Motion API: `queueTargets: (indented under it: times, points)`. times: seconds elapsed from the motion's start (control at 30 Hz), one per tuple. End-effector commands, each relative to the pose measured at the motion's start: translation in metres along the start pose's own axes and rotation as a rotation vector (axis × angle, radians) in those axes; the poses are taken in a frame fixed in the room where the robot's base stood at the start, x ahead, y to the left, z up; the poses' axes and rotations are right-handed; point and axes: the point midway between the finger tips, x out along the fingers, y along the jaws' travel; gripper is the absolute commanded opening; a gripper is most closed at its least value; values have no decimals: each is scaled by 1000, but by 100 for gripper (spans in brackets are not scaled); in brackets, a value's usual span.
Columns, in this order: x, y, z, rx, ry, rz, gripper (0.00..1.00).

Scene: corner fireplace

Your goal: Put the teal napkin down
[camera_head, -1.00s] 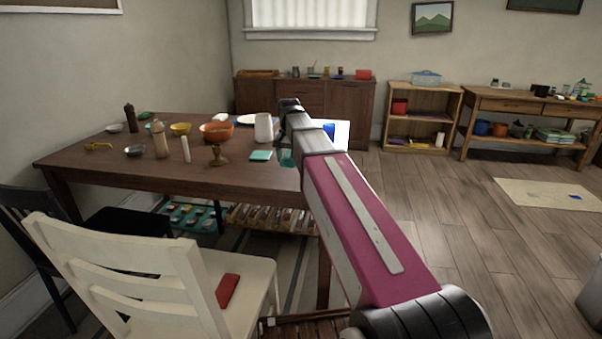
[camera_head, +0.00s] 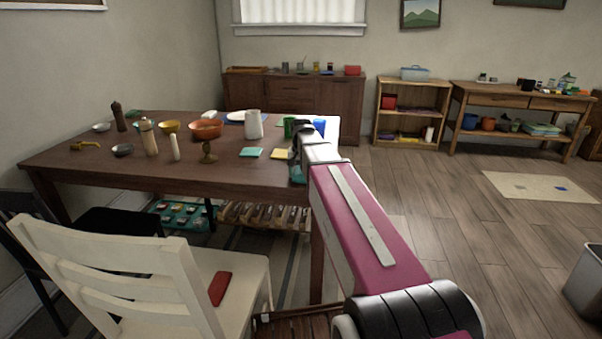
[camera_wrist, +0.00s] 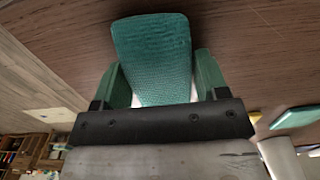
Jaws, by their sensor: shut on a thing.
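The teal napkin (camera_wrist: 152,55) is held between the green fingers of my gripper (camera_wrist: 160,78) in the wrist view, with its far end sticking out past the fingertips. In the head view only a small teal part (camera_head: 297,174) shows below my gripper, at the right end of the dark wooden table (camera_head: 120,165). My wrist hides most of the fingers there. I cannot tell whether the napkin touches the tabletop.
Another flat teal piece (camera_head: 251,152) and a yellow piece (camera_head: 280,155) lie left of my gripper. A white chair (camera_head: 110,265) stands in front.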

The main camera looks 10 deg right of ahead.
Motion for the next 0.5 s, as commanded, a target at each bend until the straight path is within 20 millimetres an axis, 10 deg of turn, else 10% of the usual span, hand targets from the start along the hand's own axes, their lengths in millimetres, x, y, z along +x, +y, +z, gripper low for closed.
queueTargets:
  times: [0.3, 0.4, 0.5]
  points:
    - [2, 0, 0, 0, 0, 0, 44]
    - [2, 0, 0, 0, 1, 0, 93]
    - [2, 0, 0, 0, 1, 0, 93]
